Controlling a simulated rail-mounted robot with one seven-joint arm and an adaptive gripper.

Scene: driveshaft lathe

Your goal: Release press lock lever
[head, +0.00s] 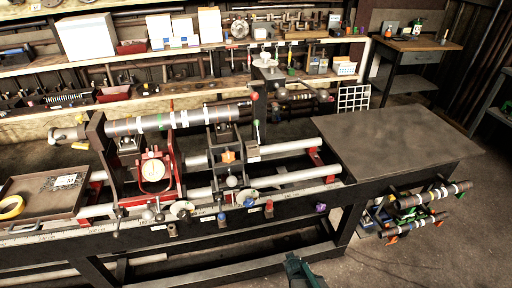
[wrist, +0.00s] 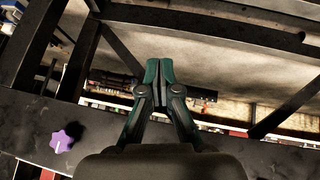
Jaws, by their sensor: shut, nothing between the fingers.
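My gripper (head: 296,266) is low in the middle of the head view, in front of the bench's front edge. In the wrist view its two green fingertips (wrist: 160,72) are together, with nothing between them. The lathe carries a long dark shaft (head: 180,118) with white bands, lying across a red-framed stand with a round dial (head: 152,171) and a dark stand with an orange star knob (head: 228,156). An upright lever with a green tip (head: 256,124) stands at the shaft's right end. I cannot tell which lever is the press lock lever. My gripper touches no lever.
Coloured knobs line the front rail: blue (head: 249,202), red (head: 269,207) and purple (head: 320,208); the purple one also shows in the wrist view (wrist: 64,138). A flat dark tabletop (head: 400,145) at the right is clear. A tray (head: 40,214) sits at the left.

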